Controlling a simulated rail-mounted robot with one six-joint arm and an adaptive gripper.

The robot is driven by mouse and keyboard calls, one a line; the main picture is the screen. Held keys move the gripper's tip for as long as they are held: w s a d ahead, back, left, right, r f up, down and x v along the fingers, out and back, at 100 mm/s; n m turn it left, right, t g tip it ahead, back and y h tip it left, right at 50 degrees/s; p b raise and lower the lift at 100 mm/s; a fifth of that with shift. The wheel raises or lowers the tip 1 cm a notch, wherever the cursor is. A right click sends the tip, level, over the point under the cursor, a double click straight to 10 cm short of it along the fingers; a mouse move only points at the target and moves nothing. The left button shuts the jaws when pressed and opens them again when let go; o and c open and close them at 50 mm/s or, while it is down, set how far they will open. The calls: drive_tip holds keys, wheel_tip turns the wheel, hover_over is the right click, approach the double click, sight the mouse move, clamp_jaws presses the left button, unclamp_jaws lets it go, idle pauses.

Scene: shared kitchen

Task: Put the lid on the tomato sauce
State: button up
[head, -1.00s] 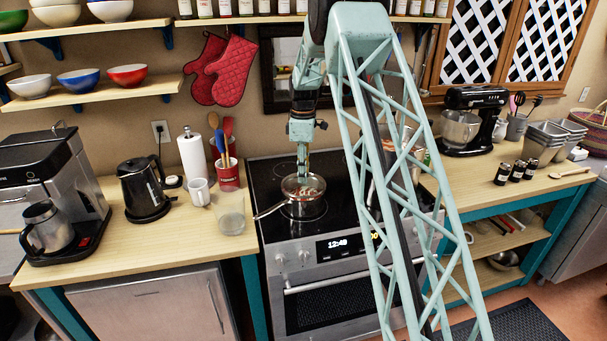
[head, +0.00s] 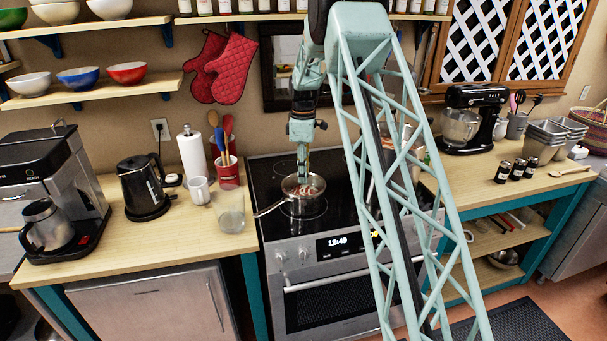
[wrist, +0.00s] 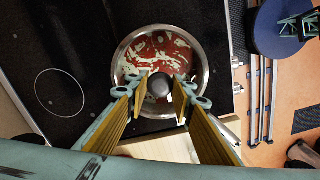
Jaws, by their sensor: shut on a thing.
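The saucepan of red tomato sauce (wrist: 135,50) stands on the cooktop, with its metal rim (wrist: 116,72) around the sauce in the wrist view. In the head view the pan (head: 303,208) sits under my gripper (head: 303,172), its handle pointing left. My gripper (wrist: 162,92) is shut on the dark round knob (wrist: 158,84) of the lid. The lid looks like clear glass, with pale streaks across it, and lies over the pan opening. I cannot tell whether its edge rests fully on the rim.
The black cooktop (head: 345,185) is clear left of the pan. A clear glass (head: 230,212), a white mug (head: 199,190) and a red utensil holder (head: 228,174) stand on the left counter. Small dark jars (head: 517,170) stand on the right counter.

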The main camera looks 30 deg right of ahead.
drive_tip(key=shift+f, duration=0.1)
drive_tip(key=o, duration=1.2)
drive_tip(key=shift+o, duration=0.2)
wheel_tip(320, 180, up, 12)
idle(0.5)
